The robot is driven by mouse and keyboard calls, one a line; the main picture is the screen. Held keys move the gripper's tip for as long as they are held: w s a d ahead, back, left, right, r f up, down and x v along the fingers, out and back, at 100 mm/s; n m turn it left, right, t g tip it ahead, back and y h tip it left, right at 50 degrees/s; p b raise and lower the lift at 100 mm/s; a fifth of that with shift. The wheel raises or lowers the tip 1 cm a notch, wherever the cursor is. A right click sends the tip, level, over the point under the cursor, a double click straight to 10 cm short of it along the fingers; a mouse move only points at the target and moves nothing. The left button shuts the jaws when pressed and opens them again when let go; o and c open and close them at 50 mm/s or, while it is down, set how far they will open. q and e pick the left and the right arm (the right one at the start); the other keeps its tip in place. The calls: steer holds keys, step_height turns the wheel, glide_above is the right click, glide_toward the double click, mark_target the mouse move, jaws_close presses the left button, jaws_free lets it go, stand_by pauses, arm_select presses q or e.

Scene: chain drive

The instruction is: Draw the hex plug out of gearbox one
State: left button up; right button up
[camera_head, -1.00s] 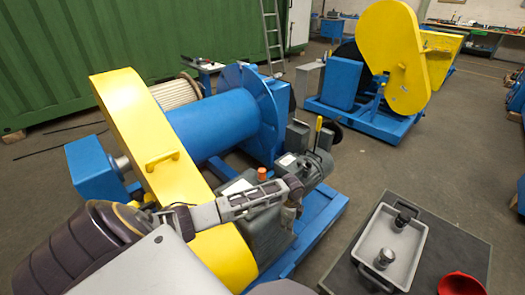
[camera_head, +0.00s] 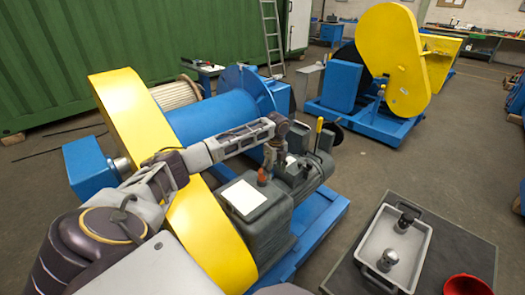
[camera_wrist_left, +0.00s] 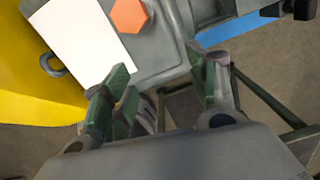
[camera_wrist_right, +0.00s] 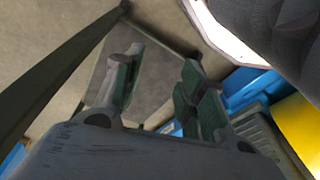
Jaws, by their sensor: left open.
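The orange hex plug (camera_head: 262,177) stands in the top of the grey gearbox (camera_head: 262,226), beside a white sheet (camera_head: 243,197). In the left wrist view the plug (camera_wrist_left: 129,16) shows its hexagonal head at the top, beyond my fingertips and somewhat left of the gap between them. My left gripper (camera_head: 268,163) points down close to the plug in the head view. Its fingers (camera_wrist_left: 165,85) are apart with nothing between them, and the plug is outside them. My right gripper (camera_wrist_right: 158,75) shows only in its own wrist view, with its fingers apart and empty.
A yellow guard (camera_head: 165,165) and blue drum (camera_head: 215,115) stand left of and behind the gearbox. A grey motor (camera_head: 308,172) adjoins it on the right.

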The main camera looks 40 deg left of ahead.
mark_target(262, 177)
arm_select(q)
steer(key=a+r+m, duration=0.1)
steer(key=a+r, duration=0.5)
steer(key=r, duration=0.2)
steer(key=shift+s+a+b, duration=0.15)
steer(key=shift+a+b, duration=0.05)
steer(key=shift+b, duration=0.2)
arm_select(e)
steer(key=shift+r, duration=0.25)
arm_select(q)
step_height(262, 177, down, 12)
steer(key=b, duration=0.3)
steer(key=shift+f+b, duration=0.35)
steer(key=shift+f, duration=0.55)
arm_select(e)
steer(key=shift+t+y, duration=0.3)
steer(key=shift+t, duration=0.2)
steer(key=r, duration=0.3)
steer(key=w+a+r, duration=0.1)
steer(key=r, duration=0.1)
steer(key=shift+a, duration=0.1)
steer(key=shift+s+f, duration=0.1)
